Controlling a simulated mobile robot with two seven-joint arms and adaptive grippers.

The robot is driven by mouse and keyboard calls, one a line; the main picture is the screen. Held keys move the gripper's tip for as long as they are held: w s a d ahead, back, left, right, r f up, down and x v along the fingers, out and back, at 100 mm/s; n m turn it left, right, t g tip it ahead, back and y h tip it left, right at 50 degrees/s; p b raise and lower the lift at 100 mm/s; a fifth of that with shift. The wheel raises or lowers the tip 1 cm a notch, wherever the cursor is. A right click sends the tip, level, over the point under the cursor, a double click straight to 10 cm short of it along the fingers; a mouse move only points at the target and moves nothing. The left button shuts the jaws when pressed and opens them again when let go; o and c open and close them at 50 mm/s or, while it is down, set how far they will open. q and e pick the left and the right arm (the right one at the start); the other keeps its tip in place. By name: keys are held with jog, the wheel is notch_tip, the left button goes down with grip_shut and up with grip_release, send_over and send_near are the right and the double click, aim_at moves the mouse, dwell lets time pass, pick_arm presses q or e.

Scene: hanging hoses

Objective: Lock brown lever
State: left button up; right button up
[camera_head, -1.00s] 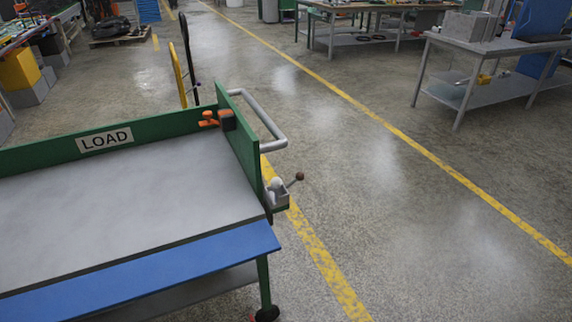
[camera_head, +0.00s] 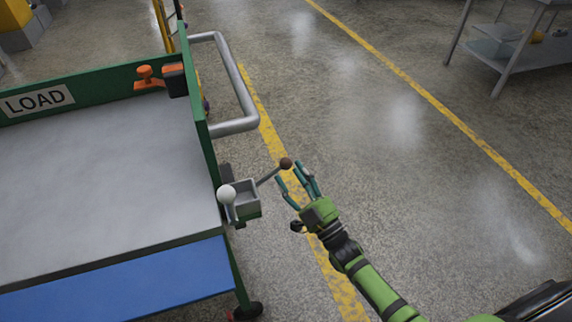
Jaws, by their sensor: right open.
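The brown lever knob (camera_head: 286,163) sits at the end of a thin grey rod. The rod slants up and right from a small grey box (camera_head: 242,201) on the right side of the cart. A white ball knob (camera_head: 227,194) stands at the left of the box. My right gripper (camera_head: 292,180) is open, its fingers pointing up toward the brown knob. The fingertips appear close to the knob; I cannot tell whether they touch it. My left gripper is not in view.
The green cart has a grey top (camera_head: 110,170), a blue front strip (camera_head: 130,282) and a LOAD sign (camera_head: 38,101). A grey handle (camera_head: 240,90) juts from its right side. An orange-handled item (camera_head: 148,78) sits at the back corner.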

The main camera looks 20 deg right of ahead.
aim_at(287, 164)
jog(key=x, duration=0.2)
jog(key=shift+w, duration=0.35)
jog(key=shift+w+a+r, duration=0.2)
jog(key=shift+w+r, duration=0.05)
jog(key=shift+w, duration=0.4)
grip_shut()
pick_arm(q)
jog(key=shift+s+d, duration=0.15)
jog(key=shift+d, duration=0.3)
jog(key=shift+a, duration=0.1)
pick_arm(e)
jog(key=shift+d+f, duration=0.1)
jog(key=shift+f, duration=0.1)
